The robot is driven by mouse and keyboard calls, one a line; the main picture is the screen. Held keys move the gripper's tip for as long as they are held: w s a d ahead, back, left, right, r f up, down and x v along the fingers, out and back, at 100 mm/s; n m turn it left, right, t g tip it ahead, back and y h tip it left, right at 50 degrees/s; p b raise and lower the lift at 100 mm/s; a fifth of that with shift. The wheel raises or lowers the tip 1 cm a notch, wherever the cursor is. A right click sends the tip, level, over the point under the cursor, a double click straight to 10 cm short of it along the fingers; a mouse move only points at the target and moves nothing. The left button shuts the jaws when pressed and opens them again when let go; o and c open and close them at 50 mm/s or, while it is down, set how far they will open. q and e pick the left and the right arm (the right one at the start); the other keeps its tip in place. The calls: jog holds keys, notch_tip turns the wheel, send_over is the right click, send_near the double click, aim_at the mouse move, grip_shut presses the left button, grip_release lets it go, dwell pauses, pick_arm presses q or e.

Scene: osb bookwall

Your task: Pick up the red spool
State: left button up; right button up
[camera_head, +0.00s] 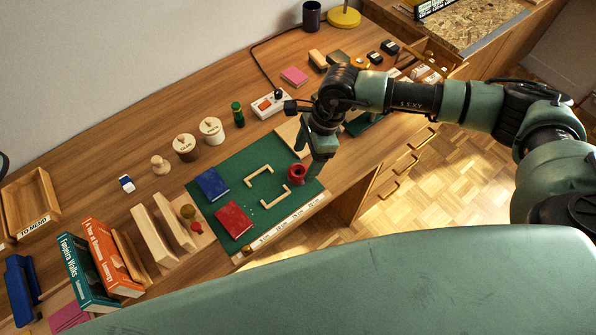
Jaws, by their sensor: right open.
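The red spool (296,173) stands on the right part of the green mat (222,184) on the wooden desk, near the mat's right edge. My right gripper (314,172) is just to the right of the spool and above the desk, pointing down. It is open and holds nothing that I can see. Its fingers are seen partly edge-on, and I cannot tell whether they touch the spool. My left gripper does not show.
A blue book (212,184), a red book (234,220) and two pale wooden brackets (259,172) lie on the mat. A power strip (268,104), a green bottle (238,114) and lidded jars (186,147) stand behind. Upright books (88,270) are at left.

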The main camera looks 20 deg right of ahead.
aim_at(300, 169)
jog(key=shift+p+x, duration=0.7)
jog(key=shift+x, duration=1.65)
jog(key=shift+a, duration=0.15)
jog(key=c, duration=1.4)
jog(key=shift+r, duration=0.1)
jog(key=shift+c, duration=0.2)
